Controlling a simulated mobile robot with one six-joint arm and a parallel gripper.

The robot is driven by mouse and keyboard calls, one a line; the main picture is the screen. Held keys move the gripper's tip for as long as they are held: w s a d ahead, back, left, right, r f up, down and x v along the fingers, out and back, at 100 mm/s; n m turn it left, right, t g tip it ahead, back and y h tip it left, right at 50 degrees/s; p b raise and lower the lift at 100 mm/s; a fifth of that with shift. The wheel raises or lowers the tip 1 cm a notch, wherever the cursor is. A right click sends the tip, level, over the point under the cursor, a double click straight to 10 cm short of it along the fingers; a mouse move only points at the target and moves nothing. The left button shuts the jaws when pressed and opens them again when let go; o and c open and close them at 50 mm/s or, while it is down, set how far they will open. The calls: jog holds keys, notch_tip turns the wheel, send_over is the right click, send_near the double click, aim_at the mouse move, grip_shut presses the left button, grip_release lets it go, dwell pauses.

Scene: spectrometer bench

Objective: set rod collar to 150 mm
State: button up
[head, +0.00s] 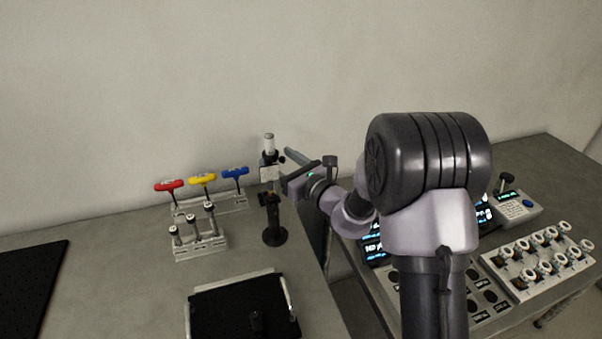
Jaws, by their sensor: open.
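An upright post assembly (272,222) stands on the bench on a round black base, with a pale cylinder at its top. A light block and small dark clamp-like parts sit around its middle. I cannot tell for sure which of these is the rod collar, and no height scale can be read. My gripper (283,184) is open and reaches in from the right at about mid-height of the post. Its fingertips are small and partly lost against the dark parts. I cannot tell whether they touch the post.
Red (168,185), yellow (202,179) and blue (235,173) T-handle drivers stand in a rack left of the post. A smaller rack (201,248) holds several posts. A black tray (237,306) lies in front. Instruments and a fixture plate (537,262) fill the right bench.

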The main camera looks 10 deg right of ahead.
jog(key=v, duration=1)
jog(key=shift+s+p, duration=0.2)
jog(key=shift+p, duration=0.1)
jog(key=shift+d+f, duration=0.1)
jog(key=shift+d, duration=0.1)
